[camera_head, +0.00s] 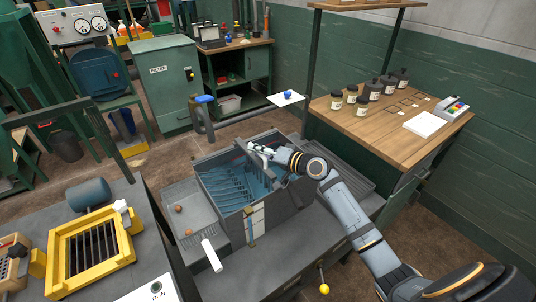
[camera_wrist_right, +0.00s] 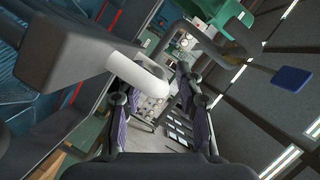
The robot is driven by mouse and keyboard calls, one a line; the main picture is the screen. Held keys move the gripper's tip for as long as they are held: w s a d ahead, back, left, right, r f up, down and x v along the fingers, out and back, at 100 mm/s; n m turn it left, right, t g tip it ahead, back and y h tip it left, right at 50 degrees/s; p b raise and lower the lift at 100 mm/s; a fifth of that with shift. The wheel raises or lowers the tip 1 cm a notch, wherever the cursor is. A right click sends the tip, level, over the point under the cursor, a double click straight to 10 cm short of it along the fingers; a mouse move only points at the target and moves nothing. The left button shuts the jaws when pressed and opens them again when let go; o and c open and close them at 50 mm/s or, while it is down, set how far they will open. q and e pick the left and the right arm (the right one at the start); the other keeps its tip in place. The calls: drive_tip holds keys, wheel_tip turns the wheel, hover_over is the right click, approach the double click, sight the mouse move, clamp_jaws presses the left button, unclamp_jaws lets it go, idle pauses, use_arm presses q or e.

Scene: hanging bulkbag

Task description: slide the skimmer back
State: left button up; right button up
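The tank (camera_head: 221,188) of blue water with a ribbed interior stands on the grey bench in the head view. The skimmer seems to be the dark bar across the tank's far right part; in the right wrist view its dark block (camera_wrist_right: 60,58) carries a white round handle (camera_wrist_right: 138,72). My right gripper (camera_head: 262,150) reaches over the tank from the right. In the wrist view its two purple-padded fingers (camera_wrist_right: 160,115) are spread apart, with the white handle crossing near their tips. I cannot tell whether they touch it. My left gripper is not in view.
A yellow sieve frame (camera_head: 88,282) is at the left. A wooden bench (camera_head: 392,125) with jars stands behind at right.

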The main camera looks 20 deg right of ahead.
drive_tip(key=v, duration=1.1)
drive_tip(key=shift+s+r, duration=0.1)
drive_tip(key=shift+r, duration=0.05)
drive_tip(key=a+m+t+h+p, duration=0.1)
drive_tip(key=a+m+h+p, duration=0.35)
drive_tip(key=m+p, duration=0.5)
drive_tip(key=a+m+t+h+p, duration=0.1)
drive_tip(key=a+m+h+p, duration=0.2)
drive_tip(key=m+h+p, duration=0.5)
drive_tip(key=w+f+m, duration=0.1)
drive_tip(key=w, duration=0.2)
drive_tip(key=w+d+m+y+b, duration=0.1)
drive_tip(key=w, duration=0.3)
drive_tip(key=w+f+m+y, duration=0.1)
drive_tip(key=w, duration=0.2)
drive_tip(key=shift+w+d+f+y+b, duration=0.25)
drive_tip(key=shift+w+d+f+b, duration=0.05)
drive_tip(key=shift+f+b, duration=0.05)
